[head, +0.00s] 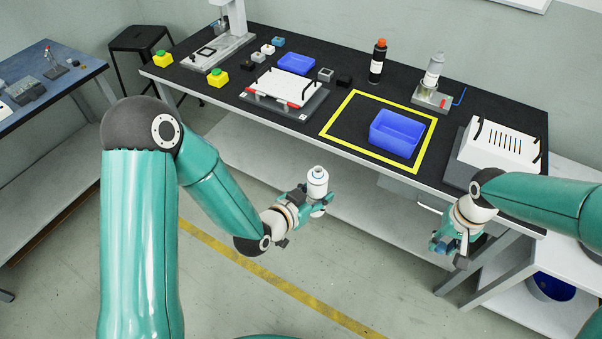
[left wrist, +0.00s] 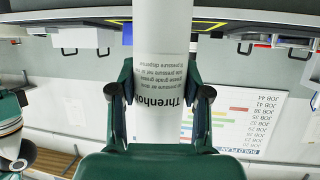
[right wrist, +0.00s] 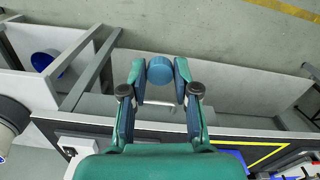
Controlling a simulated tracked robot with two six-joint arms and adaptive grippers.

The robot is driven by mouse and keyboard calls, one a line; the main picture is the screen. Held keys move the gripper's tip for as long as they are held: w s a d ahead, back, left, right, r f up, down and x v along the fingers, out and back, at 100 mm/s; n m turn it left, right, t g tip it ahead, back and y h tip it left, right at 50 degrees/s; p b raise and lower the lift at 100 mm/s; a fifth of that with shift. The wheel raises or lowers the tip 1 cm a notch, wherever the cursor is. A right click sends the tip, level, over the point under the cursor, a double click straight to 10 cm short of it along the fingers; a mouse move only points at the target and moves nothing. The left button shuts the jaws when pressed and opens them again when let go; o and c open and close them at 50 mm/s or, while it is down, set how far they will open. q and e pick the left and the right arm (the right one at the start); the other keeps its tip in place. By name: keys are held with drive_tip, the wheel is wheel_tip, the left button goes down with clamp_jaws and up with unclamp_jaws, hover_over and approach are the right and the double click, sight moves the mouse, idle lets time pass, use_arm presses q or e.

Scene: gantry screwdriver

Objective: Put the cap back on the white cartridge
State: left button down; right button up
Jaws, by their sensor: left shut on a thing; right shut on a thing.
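The white cartridge (head: 317,178) is upright in my left gripper (head: 318,203), in front of the bench. In the left wrist view the cartridge (left wrist: 160,80) stands between both fingers, with upside-down printed text on its side. My left gripper is shut on it. My right gripper (head: 442,246) is in front of the bench's right part, apart from the cartridge and to its right. In the right wrist view a round blue cap (right wrist: 160,70) is between the fingertips, and the right gripper is shut on it. The cap is too small to make out clearly in the head view.
A blue bin (head: 397,133) stands inside a yellow outline on the dark bench. A black bottle with an orange top (head: 377,62) and a white cartridge in a stand (head: 433,72) are behind it. A white slotted box (head: 503,147) is at right. Space between the grippers is clear.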

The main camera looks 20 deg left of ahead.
use_arm(q)
drive_tip(key=s+d+m+g+h, duration=0.2)
drive_tip(key=s+d+m+h, duration=0.1)
drive_tip(key=d, duration=0.4)
drive_tip(key=shift+s+d+f+m+h, duration=0.25)
drive_tip(key=shift+s+f+m+h, duration=0.2)
drive_tip(key=shift+s, duration=0.2)
use_arm(e)
drive_tip(key=shift+s+d+n, duration=0.1)
drive_tip(key=shift+s+n, duration=0.1)
drive_tip(key=shift+n, duration=0.1)
drive_tip(key=w+a+r+n, duration=0.2)
drive_tip(key=a+r+n, duration=0.5)
drive_tip(key=r, duration=0.3)
use_arm(q)
drive_tip(key=shift+r, duration=0.1)
use_arm(e)
drive_tip(key=s+a+r+n, duration=0.1)
drive_tip(key=a+r, duration=0.3)
drive_tip(key=a, duration=0.4)
drive_tip(key=s+a+r+n, duration=0.1)
drive_tip(key=a+r+n, duration=0.2)
drive_tip(key=a, duration=0.6)
wheel_tip(320, 180, up, 2)
drive_tip(key=shift+s+a+r, duration=0.1)
drive_tip(key=shift+s+a, duration=0.05)
drive_tip(key=shift+s, duration=0.25)
